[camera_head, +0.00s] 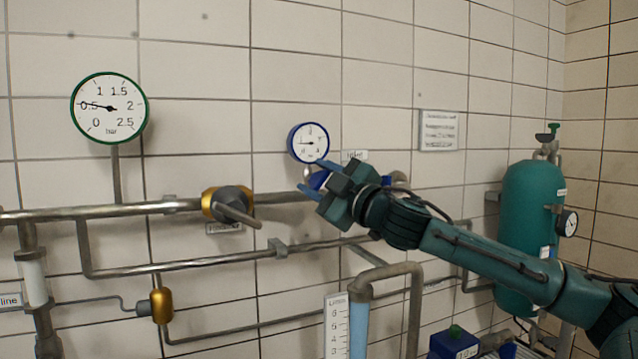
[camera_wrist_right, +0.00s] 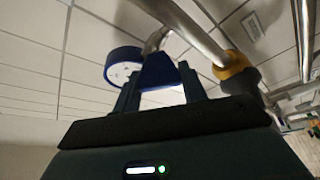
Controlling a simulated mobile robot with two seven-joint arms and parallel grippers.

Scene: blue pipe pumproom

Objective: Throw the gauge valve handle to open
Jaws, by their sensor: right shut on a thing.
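The small round gauge with a blue rim (camera_head: 308,143) is on the pipe in the middle of the head view; in the right wrist view its blue case (camera_wrist_right: 122,67) is left of the fingers. Just below the gauge, my right gripper (camera_head: 316,178) is shut on the blue valve handle. In the right wrist view the blue handle (camera_wrist_right: 160,74) sits between the two fingers of my right gripper (camera_wrist_right: 161,86). The fingers hide much of the handle in the head view, and its exact angle is hard to tell there. My left gripper is not in view.
A brass valve with a grey lever (camera_head: 232,204) is on the same horizontal pipe to the left. A larger green-rimmed gauge (camera_head: 110,107) stands at upper left. A green tank (camera_head: 528,220) stands at right, behind my right arm. Bent pipes (camera_head: 385,275) rise below the gripper.

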